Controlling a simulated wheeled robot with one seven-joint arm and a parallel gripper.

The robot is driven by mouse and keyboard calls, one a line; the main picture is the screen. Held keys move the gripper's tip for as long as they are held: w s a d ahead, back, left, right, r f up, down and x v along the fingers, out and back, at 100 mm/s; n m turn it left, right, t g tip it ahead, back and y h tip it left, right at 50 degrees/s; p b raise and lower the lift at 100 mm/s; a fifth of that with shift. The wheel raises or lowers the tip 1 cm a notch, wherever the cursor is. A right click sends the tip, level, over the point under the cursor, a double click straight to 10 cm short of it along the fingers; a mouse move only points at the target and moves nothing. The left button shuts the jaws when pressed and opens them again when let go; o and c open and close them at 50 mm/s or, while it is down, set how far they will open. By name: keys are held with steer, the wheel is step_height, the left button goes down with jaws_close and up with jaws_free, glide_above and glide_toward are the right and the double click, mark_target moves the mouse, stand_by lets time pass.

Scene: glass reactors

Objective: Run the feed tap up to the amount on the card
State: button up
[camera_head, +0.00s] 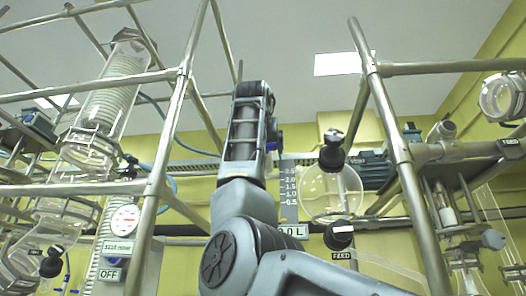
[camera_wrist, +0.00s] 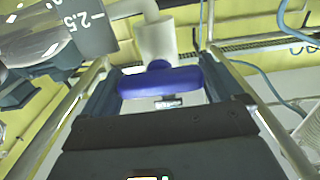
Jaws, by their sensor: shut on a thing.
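In the wrist view, my gripper (camera_wrist: 162,92) is shut on a blue handle (camera_wrist: 185,77), which lies crosswise between the two fingers. A pale stem (camera_wrist: 157,40) rises behind the handle. A scale marked up to 2.5 (camera_head: 288,194) stands beside a round glass vessel (camera_head: 328,192). Its 2.5 mark also shows in the wrist view (camera_wrist: 80,22). A FEED label (camera_head: 341,256) sits below a black knob (camera_head: 339,235). A readout (camera_head: 292,231) ending in "0 L" is partly hidden by my arm. I cannot make out a card with an amount.
Metal frame posts stand left (camera_head: 167,150) and right (camera_head: 398,140) of my arm. At left are a glass coil column (camera_head: 108,98), a round gauge (camera_head: 123,221) and an OFF label (camera_head: 110,274). More glassware (camera_head: 502,97) hangs at right.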

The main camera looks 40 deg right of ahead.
steer(key=shift+n, duration=0.3)
steer(key=n, duration=1)
steer(key=shift+a+n, duration=0.1)
steer(key=shift+n, duration=0.2)
steer(key=shift+w, duration=0.1)
stand_by(0.5)
steer(key=o, duration=0.7)
steer(key=shift+c, duration=0.2)
steer(key=b+v, duration=0.2)
steer(key=v, duration=0.6)
steer(key=shift+b, duration=0.4)
